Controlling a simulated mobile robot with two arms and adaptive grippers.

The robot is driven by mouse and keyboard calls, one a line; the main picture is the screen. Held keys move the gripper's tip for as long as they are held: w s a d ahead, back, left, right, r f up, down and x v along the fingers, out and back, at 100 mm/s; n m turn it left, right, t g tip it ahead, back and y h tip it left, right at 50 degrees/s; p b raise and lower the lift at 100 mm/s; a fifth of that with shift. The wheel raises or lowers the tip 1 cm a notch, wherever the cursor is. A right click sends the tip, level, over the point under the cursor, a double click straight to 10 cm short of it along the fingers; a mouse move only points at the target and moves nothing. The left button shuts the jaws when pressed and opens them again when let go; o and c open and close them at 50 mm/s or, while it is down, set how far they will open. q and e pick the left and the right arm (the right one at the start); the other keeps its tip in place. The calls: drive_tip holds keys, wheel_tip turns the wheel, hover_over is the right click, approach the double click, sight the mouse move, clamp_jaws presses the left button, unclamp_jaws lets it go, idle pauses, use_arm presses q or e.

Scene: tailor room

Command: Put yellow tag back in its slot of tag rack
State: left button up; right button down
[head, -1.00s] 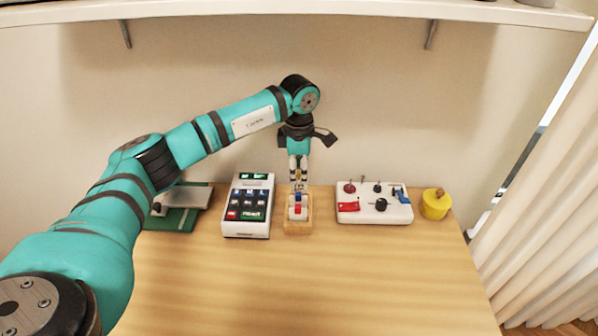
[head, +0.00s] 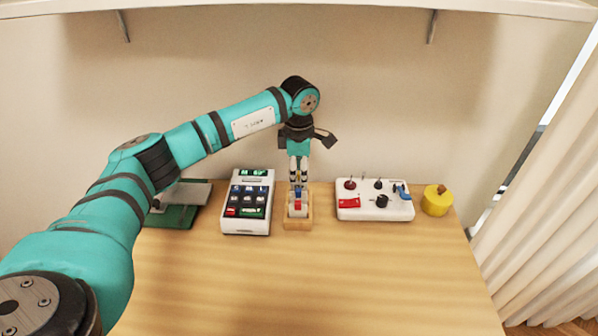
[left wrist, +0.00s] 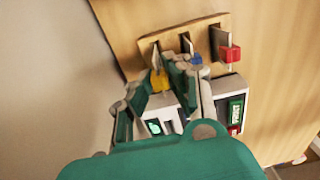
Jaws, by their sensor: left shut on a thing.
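The wooden tag rack (head: 298,223) stands near the back of the table, and its slotted top shows in the left wrist view (left wrist: 203,24). My left gripper (head: 298,183) is over its rear end, pointing down. In the left wrist view my left gripper (left wrist: 173,75) is shut on the yellow tag (left wrist: 160,80), at the rack's end slot. The fingers partly hide the tag, so I cannot tell how deep it sits. The blue tag (left wrist: 196,58) is at the middle slot and the red tag (left wrist: 230,53) at the far one. My right gripper is not in view.
A white card terminal (head: 247,203) stands close left of the rack. A white switch panel (head: 374,204) and a yellow round container (head: 436,201) stand to the right. A green-based device (head: 173,217) is at the far left. The table front is clear.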

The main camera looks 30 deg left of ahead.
use_arm(q)
drive_tip(key=shift+f+b, duration=0.45)
drive_tip(key=shift+f, duration=0.25)
drive_tip(key=shift+f, duration=0.15)
drive_tip(key=o, duration=0.8)
wheel_tip(320, 180, up, 12)
drive_tip(key=shift+r, duration=0.1)
idle(0.3)
